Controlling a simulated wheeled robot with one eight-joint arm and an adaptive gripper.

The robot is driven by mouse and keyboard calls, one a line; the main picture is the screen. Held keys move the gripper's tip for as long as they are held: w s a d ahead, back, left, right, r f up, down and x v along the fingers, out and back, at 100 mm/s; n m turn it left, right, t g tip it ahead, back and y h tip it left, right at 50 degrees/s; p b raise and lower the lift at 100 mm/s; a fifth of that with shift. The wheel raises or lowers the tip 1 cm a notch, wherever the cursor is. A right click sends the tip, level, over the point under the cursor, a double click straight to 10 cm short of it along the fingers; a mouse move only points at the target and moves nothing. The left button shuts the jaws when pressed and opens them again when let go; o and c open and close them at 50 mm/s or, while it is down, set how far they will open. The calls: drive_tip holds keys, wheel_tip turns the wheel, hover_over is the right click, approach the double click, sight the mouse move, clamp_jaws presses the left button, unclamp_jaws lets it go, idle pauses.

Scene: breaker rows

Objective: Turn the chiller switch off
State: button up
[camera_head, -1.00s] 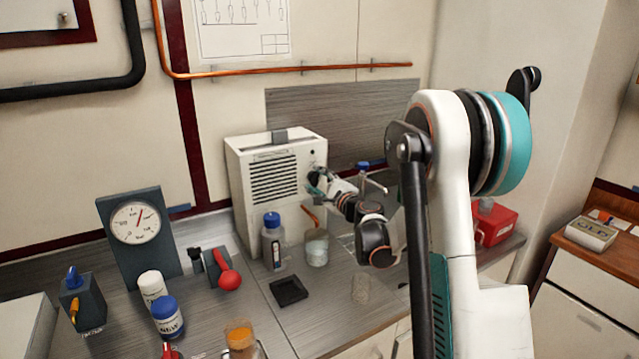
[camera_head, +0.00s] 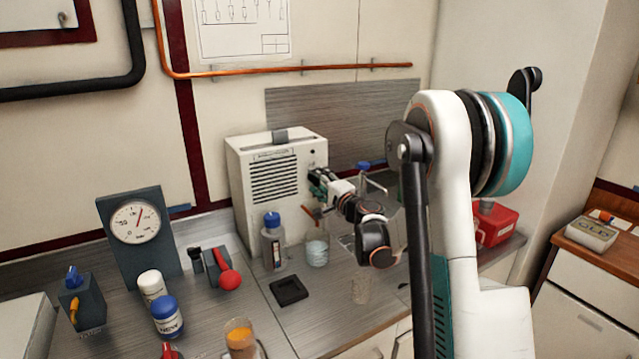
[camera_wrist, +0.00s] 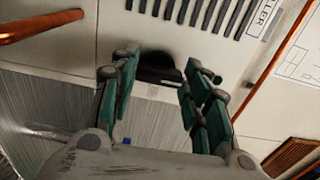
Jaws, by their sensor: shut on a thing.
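The chiller (camera_head: 285,205) is a white box with a black slotted vent, standing on the counter against the back wall. Its round black switch knob (camera_wrist: 160,66) shows in the wrist view, below the vent slots and the partly visible "LLER" label. My gripper (camera_head: 318,180) is at the right part of the chiller's front in the head view, where its fingers hide the knob. The knob's pointer and markings cannot be made out.
A blue-capped bottle (camera_head: 273,245) and a glass beaker (camera_head: 316,250) stand in front of the chiller, below my gripper. A blue-handled tap (camera_head: 368,166) is to the right. A dial gauge (camera_head: 136,222) and a red-knobbed lever (camera_head: 229,280) are to the left.

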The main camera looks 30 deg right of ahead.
drive_tip(key=o, duration=1.1)
drive_tip(key=shift+c, duration=0.2)
drive_tip(key=s, duration=1.2)
drive_tip(key=shift+d, duration=0.2)
